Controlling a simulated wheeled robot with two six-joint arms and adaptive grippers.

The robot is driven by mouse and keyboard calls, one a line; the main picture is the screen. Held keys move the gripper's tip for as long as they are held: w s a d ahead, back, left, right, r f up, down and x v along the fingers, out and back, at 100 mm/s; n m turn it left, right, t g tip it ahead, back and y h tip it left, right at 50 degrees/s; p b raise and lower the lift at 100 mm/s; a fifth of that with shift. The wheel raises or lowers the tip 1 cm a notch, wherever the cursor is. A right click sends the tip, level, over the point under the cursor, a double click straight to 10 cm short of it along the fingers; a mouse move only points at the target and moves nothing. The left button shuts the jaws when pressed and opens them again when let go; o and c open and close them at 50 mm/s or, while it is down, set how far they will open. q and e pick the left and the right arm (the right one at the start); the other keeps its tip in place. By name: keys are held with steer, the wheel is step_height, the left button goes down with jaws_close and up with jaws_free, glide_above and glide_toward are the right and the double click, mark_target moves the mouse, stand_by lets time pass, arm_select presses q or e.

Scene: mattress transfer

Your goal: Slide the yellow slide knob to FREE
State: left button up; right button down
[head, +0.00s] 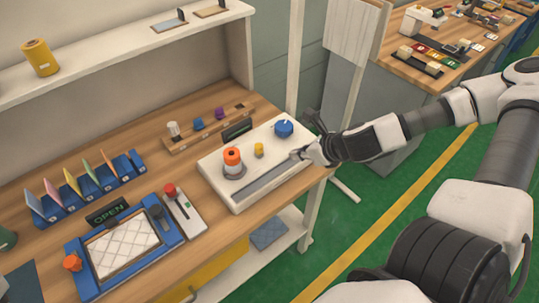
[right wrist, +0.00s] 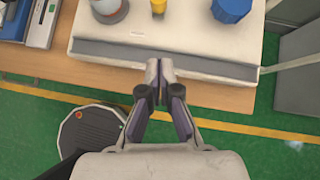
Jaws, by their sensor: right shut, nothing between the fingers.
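A white panel (head: 216,176) sits at the right end of the wooden bench, with a long dark grey strip (head: 262,182) along its front. A small yellow knob (head: 259,149) stands upright on the panel behind the strip; its lower part also shows at the top edge of the right wrist view (right wrist: 158,6). My right gripper (head: 299,154) is shut and empty over the strip's right part, apart from the yellow knob. In the right wrist view its fingertips (right wrist: 160,68) overlap the strip. I cannot read a FREE label. My left gripper is not in view.
An orange-topped knob (head: 232,157) and a blue knob (head: 284,128) flank the yellow one. A small dark display (head: 237,130) stands behind. A red-knobbed lever box (head: 184,208) and a blue-framed tray (head: 82,282) lie left. A white post (head: 313,205) rises near the bench's right end.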

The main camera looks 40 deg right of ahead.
mark_target(262, 152)
steer(key=b+x, duration=0.9)
steer(key=shift+a+f+b, duration=0.1)
steer(key=shift+f+b, duration=0.25)
steer(key=w, duration=0.2)
steer(key=w+a+r, duration=0.1)
steer(key=shift+w, duration=0.15)
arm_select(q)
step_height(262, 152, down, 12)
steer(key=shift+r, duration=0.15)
arm_select(e)
steer(key=shift+w, duration=0.1)
